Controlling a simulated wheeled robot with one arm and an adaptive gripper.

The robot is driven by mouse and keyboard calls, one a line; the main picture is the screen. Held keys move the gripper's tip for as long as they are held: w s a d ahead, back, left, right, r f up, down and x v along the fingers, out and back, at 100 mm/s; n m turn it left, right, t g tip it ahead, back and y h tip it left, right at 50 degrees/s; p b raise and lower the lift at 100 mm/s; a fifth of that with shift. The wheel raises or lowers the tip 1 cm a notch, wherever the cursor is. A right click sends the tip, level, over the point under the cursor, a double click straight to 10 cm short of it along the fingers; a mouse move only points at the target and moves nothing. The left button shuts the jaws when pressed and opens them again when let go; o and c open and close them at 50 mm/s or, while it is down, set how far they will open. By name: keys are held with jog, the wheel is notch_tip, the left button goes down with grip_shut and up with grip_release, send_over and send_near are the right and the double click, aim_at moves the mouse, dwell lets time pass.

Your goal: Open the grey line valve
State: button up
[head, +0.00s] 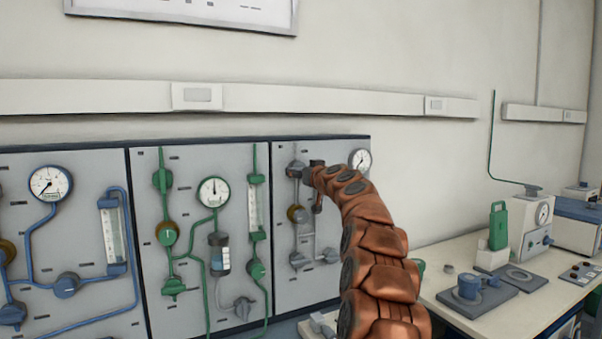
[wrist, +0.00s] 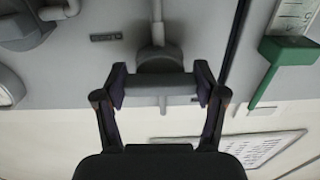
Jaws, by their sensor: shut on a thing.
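The grey line valve (wrist: 158,60) is in the wrist view, a round grey body on a pale pipe with a bar handle (wrist: 160,87) across it. My gripper (wrist: 161,90) has one finger at each end of the bar and is shut on it. The handle lies level across the wrist picture. In the head view the valve (head: 294,169) is at the upper left of the grey-line panel (head: 345,280), and my copper-coloured arm reaches it from the right. The arm end partly covers the valve there, so its handle is hard to make out.
A gauge (head: 360,161) sits right of my arm's end. The green-line panel (head: 150,205) with its flow tube (head: 253,207) adjoins on the left, and the blue-line panel (head: 85,175) lies beyond. A bench (head: 505,320) with several devices stands at the right.

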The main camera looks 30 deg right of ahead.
jog(key=m, duration=0.4)
jog(key=shift+a+r+m+p, duration=0.1)
jog(key=shift+r+m+p, duration=0.05)
jog(key=shift+m+p, duration=0.2)
jog(key=m+p, duration=0.1)
jog(key=m, duration=0.3)
jog(key=shift+a+r+m+p, duration=0.1)
jog(key=shift+m+p, duration=0.15)
jog(key=shift+p, duration=0.1)
jog(key=m+p, duration=0.2)
jog(key=m, duration=0.2)
jog(key=shift+m+p, duration=1.35)
jog(key=shift+m, duration=0.85)
jog(key=o, duration=1.2)
jog(key=shift+c, duration=0.2)
